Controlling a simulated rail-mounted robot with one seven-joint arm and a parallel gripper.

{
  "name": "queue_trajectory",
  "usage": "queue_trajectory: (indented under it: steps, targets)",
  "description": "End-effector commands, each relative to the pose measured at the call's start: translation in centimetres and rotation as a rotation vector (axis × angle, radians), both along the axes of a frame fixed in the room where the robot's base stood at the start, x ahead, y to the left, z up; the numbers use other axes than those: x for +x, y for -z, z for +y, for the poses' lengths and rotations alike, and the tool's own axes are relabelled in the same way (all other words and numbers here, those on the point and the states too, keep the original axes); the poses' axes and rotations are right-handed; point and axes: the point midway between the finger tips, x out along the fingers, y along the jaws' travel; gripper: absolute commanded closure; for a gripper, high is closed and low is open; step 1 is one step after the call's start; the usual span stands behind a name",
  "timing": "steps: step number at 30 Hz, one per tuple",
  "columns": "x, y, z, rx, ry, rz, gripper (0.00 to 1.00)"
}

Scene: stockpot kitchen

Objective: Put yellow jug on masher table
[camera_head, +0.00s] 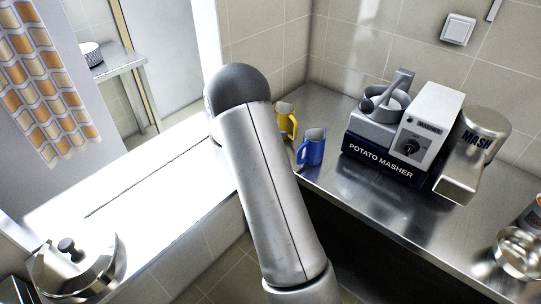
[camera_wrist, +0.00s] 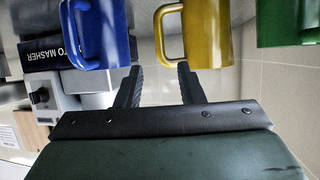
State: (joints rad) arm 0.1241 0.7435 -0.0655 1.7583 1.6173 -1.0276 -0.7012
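The yellow jug (camera_head: 287,121) shows just right of my arm in the head view, by the left part of the steel masher table (camera_head: 335,188). In the wrist view the yellow jug (camera_wrist: 208,38) is at the top middle, with its handle on its left side. My gripper (camera_wrist: 160,72) has its two fingers spread apart with nothing visible held between them. The fingertips point toward the yellow jug and its handle; I cannot tell the remaining distance. My arm hides the gripper in the head view.
A blue jug (camera_head: 312,147) stands close beside the yellow one. A green jug (camera_wrist: 285,22) is on its other side in the wrist view. The potato masher (camera_head: 384,157) and a MASH can (camera_head: 474,150) occupy the table. A lidded pot (camera_head: 75,268) is at lower left.

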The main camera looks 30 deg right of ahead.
Motion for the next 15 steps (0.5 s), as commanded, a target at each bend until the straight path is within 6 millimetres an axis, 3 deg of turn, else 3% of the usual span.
queue_trajectory:
  steps: [4,7,9,11,12,14,15]
  targets:
    - [1.2,-1.6,1.2,0.027,-0.091,-0.044,0.65]
    - [3.4,-4.8,4.4,0.103,-0.305,-0.121,0.65]
    - [4.4,-7.6,8.6,0.19,-0.517,-0.163,0.65]
    - [3.9,-9.7,13.2,0.283,-0.714,-0.165,0.65]
    - [2.7,-10.7,16.4,0.347,-0.839,-0.143,0.65]
    - [-0.2,-11.7,21.0,0.444,-1.008,-0.078,0.65]
    - [-2.9,-12.1,23.7,0.506,-1.107,-0.014,0.65]
